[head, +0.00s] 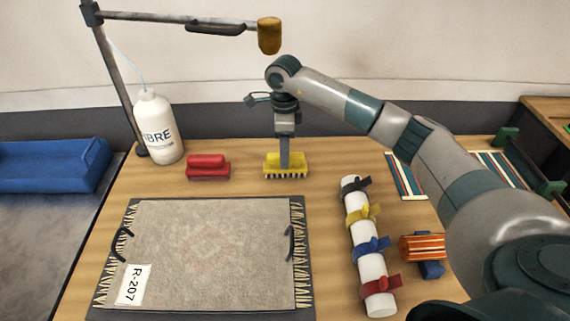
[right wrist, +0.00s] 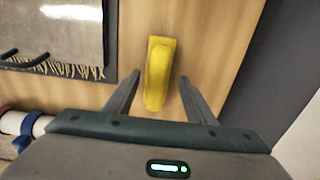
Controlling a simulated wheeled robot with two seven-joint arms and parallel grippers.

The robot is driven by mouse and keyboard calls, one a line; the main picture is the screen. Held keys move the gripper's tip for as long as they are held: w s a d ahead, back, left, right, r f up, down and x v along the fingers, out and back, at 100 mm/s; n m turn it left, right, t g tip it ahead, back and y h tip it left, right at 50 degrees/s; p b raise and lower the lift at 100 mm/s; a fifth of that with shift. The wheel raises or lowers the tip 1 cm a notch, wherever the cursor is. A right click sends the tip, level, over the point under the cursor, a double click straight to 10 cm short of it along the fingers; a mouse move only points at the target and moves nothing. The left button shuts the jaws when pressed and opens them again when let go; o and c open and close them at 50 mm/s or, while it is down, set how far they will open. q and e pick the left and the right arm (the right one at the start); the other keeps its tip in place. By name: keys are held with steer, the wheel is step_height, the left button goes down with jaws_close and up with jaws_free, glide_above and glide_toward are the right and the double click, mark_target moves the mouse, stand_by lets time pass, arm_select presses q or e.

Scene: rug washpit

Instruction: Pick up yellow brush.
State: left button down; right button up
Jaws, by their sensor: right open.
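The yellow brush (head: 271,166) lies on the wooden table behind the grey rug, bristles down, in the head view. In the right wrist view the yellow brush (right wrist: 160,72) shows between and just beyond the fingertips. My right gripper (head: 285,166) points straight down over the brush and hides part of its middle in the head view. In the right wrist view my right gripper (right wrist: 158,82) is open, with one finger on each side of the brush and gaps between. I cannot tell how far above the table the fingertips are. My left gripper is not in view.
The grey rug (head: 210,250) lies in front. A white roll (head: 366,245) with coloured straps lies to the right. A lamp-like arm (head: 269,36) overhangs behind.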

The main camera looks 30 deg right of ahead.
steer(key=shift+f, duration=0.1)
steer(key=shift+f, duration=0.1)
steer(key=shift+s+f+p, duration=0.15)
steer(key=shift+f+p, duration=0.4)
steer(key=shift+p, duration=0.15)
step_height(320, 180, down, 3)
steer(key=shift+s+p, duration=0.1)
steer(key=shift+p, duration=0.65)
steer(key=shift+f, duration=0.45)
steer(key=c, duration=1)
steer(key=shift+r, duration=0.1)
steer(key=shift+c, duration=0.2)
